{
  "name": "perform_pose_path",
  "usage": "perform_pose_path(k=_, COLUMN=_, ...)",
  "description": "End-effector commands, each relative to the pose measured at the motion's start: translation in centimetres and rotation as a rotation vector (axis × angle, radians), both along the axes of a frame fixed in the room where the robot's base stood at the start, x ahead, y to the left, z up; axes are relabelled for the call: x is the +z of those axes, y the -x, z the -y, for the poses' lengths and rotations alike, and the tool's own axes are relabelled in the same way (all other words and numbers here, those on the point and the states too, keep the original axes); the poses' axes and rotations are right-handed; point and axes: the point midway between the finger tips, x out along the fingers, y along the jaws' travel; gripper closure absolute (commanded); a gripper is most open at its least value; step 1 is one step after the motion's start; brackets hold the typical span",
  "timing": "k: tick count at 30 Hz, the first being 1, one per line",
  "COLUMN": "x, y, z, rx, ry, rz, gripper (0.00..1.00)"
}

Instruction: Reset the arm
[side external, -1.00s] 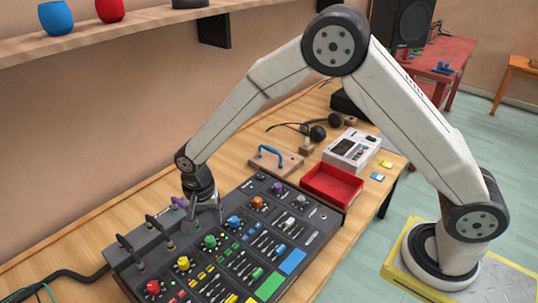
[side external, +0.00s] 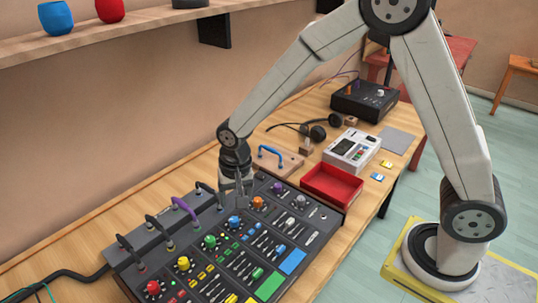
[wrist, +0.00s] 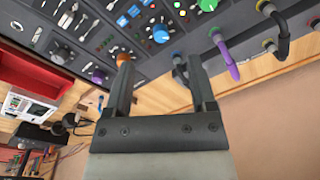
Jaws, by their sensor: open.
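My gripper (side external: 240,194) is above the far part of the black mixing console (side external: 330,222), close to the blue and orange knobs. In the wrist view its two fingers (wrist: 158,88) are apart, with nothing between them. The console carries coloured knobs, sliders and pads. Patch cables arch along its back edge, among them a purple cable (side external: 184,207), which also shows in the wrist view (wrist: 226,55). A dark cable (side external: 207,190) stands beside my gripper. I cannot tell from these views how high the fingertips are above the console.
Beyond the console are a blue-handled wooden block (side external: 283,163), a red tray (side external: 331,186), a white device (side external: 352,150), headphones (side external: 318,132) and a black box (side external: 365,101). A wall shelf (side external: 150,33) holds a blue cup (side external: 56,18) and a red cup (side external: 110,10).

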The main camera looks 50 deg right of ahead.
Motion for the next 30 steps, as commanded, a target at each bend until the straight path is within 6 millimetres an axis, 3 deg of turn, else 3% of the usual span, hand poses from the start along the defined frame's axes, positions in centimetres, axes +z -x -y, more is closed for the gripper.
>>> perform_pose_path(k=9, x=2.7, y=6.0, z=6.0, rx=0.252, ry=0.028, rz=0.086, gripper=0.28)
perform_pose_path(k=18, x=3.5, y=11.6, z=9.5, rx=0.46, ry=0.078, rz=0.146, gripper=0.28)
perform_pose_path(k=24, x=3.5, y=13.2, z=10.3, rx=0.519, ry=0.097, rz=0.161, gripper=0.28)
perform_pose_path(k=30, x=3.5, y=13.3, z=10.3, rx=0.525, ry=0.098, rz=0.162, gripper=0.28)
